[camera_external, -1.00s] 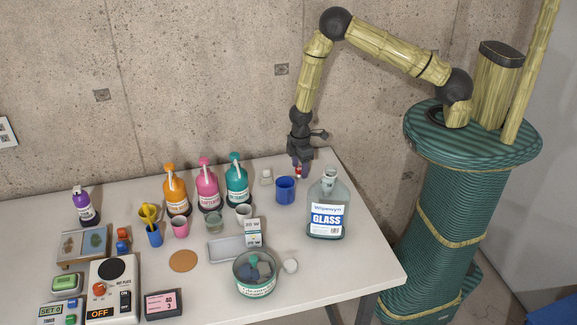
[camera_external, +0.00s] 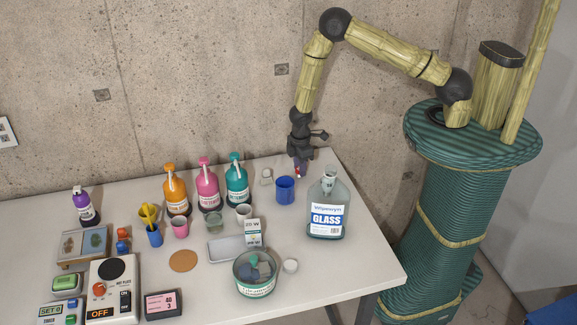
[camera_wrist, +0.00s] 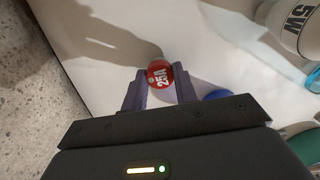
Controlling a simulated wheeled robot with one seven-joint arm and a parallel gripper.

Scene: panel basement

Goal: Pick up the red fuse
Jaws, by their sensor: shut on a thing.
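The red fuse (camera_wrist: 159,74) has a round red top marked 25A in the wrist view. It sits between the two fingers of my gripper (camera_wrist: 160,90), which are shut on it. In the external view my gripper (camera_external: 299,172) points down over the back right of the table, behind and right of the blue cup. Only a small red spot of the fuse (camera_external: 299,171) shows there between the fingers. Its lower part is hidden, and I cannot tell whether it touches the table.
A blue cup (camera_external: 285,189) stands close in front of my gripper, with a small pale jar (camera_external: 267,177) to the left. A large glass-cleaner bottle (camera_external: 327,210) stands to the front right. Pump bottles (camera_external: 237,182) line the back. The concrete wall (camera_external: 230,80) is close behind.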

